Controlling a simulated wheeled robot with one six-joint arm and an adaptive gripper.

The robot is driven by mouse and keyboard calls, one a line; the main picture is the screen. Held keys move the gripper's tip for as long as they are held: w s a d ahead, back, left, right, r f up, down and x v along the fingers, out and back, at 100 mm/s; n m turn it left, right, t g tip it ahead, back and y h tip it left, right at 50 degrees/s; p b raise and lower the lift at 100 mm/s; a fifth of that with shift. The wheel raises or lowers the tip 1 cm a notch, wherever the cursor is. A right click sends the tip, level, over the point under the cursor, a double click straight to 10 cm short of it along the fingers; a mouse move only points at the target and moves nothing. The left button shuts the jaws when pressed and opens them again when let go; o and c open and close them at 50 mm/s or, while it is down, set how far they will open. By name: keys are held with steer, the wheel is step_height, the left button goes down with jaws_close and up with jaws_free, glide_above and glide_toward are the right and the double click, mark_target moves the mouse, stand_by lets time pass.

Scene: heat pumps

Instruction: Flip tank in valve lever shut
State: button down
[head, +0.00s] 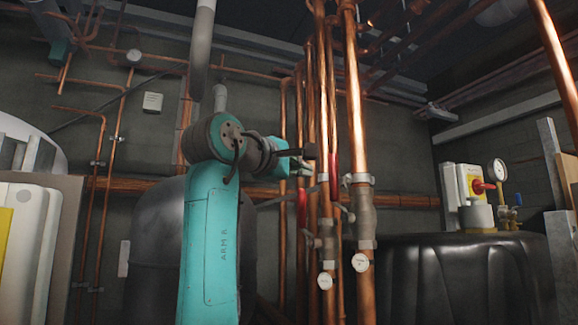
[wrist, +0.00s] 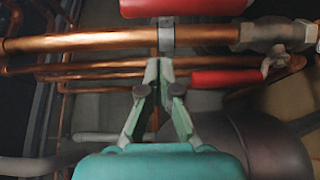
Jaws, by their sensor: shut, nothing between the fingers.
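Several upright copper pipes carry valves with red levers. One red lever (head: 332,174) stands about parallel to its pipe, and another red lever (head: 302,208) hangs lower left. Valve bodies (head: 326,240) (head: 365,215) have round white tags (head: 326,282) (head: 360,262) below; their text is too small to read, so I cannot tell which valve is tank in. My gripper (head: 308,158) is at the pipes near the levers. In the wrist view my gripper (wrist: 158,68) is shut and empty in front of a pipe, between a large red lever (wrist: 185,7) and a smaller red lever (wrist: 225,78).
A black tank (head: 455,275) with a gauge (head: 498,171) and a red-knobbed switch (head: 480,187) stands at right. A dark grey tank (head: 155,250) is behind my arm. Horizontal copper pipes (head: 410,201) run along the wall. A pipe bracket (wrist: 166,36) is close to my fingertips.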

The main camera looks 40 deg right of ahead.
steer(key=shift+s+d, duration=0.15)
steer(key=shift+d, duration=0.9)
steer(key=s, duration=0.3)
steer(key=shift+s+a, duration=0.1)
steer(key=shift+a, duration=0.05)
